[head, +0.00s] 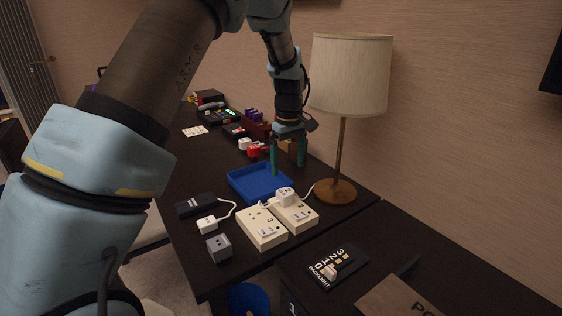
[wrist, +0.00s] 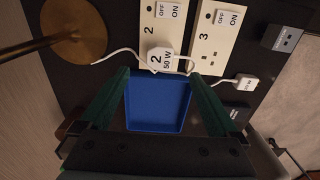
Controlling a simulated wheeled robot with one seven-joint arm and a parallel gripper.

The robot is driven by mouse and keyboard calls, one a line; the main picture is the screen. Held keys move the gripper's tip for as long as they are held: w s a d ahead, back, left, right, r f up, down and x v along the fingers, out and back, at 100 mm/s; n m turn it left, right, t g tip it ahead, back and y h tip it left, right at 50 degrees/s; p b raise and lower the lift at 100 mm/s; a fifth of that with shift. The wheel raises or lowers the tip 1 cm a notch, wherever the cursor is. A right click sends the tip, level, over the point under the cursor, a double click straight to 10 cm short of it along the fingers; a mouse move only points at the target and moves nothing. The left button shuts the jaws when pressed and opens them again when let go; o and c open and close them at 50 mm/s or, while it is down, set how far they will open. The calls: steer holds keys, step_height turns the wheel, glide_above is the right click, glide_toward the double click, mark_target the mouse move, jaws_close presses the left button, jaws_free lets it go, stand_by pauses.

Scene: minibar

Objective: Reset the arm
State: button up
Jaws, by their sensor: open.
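My gripper (head: 288,156) has two green fingers set well apart, with nothing between them. In the head view it hangs down above the far part of a blue tray (head: 243,190) on the dark desk. In the wrist view my gripper (wrist: 160,100) has a finger at each side of the blue tray (wrist: 158,122), which looks empty. My arm runs across the left and top of the head view and hides part of the desk.
A lamp (head: 348,75) stands right of my gripper. Two cream socket boxes (head: 262,230) lie in front of the tray; a white plug (head: 285,194) sits on one. A grey block (head: 218,247), a black box (head: 196,205) and a red plug (head: 254,151) are nearby.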

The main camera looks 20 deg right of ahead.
steer(key=a+r+m, duration=0.1)
steer(key=a+r, duration=0.1)
steer(key=a, duration=0.9)
steer(key=a+r, duration=0.2)
steer(key=a, duration=0.8)
steer(key=s+a+m+t, duration=0.1)
steer(key=s+a+m, duration=0.1)
steer(key=s+a, duration=0.8)
steer(key=a, duration=0.5)
steer(key=shift+s+a+r+t, duration=0.3)
steer(key=shift+s+a+r, duration=0.05)
steer(key=shift+s+a, duration=0.05)
steer(key=shift+c, duration=0.3)
